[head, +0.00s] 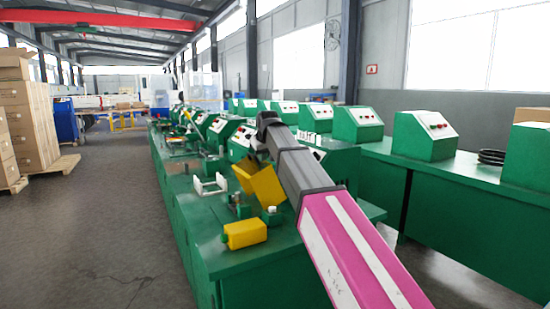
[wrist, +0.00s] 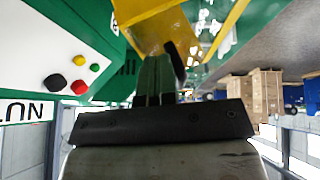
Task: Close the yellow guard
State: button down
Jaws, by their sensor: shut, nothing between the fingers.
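The yellow guard (head: 267,186) stands raised and tilted on the nearest green machine in the head view, partly beside my dark arm. In the wrist view the yellow guard (wrist: 150,22) fills the top middle, just beyond my fingertips. My gripper (wrist: 160,62) is shut and empty, its fingers pointing toward the guard. I cannot tell whether the fingers touch it. In the head view my arm reaches over the bench, and its dark end is above and behind the guard; the fingertips are not clear there.
A yellow block (head: 245,234) sits at the front of the green bench (head: 275,262). A green control box with red, black and yellow buttons (wrist: 80,72) is close on the left in the wrist view. More green machines line the row behind. The aisle floor (head: 100,235) at left is clear.

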jog(key=s+a+f+n+t+h, duration=0.1)
jog(key=s+a+f+t+h, duration=0.2)
jog(key=s+a+f, duration=0.3)
jog(key=s+a+f+n+t+h, duration=0.2)
jog(key=s+a+f+h, duration=0.3)
jog(key=a+f, duration=0.3)
jog(key=shift+s+a+f+t, duration=0.25)
jog(key=shift+s+a+t, duration=0.45)
jog(key=shift+a, duration=1.15)
jog(key=shift+w+f, duration=0.15)
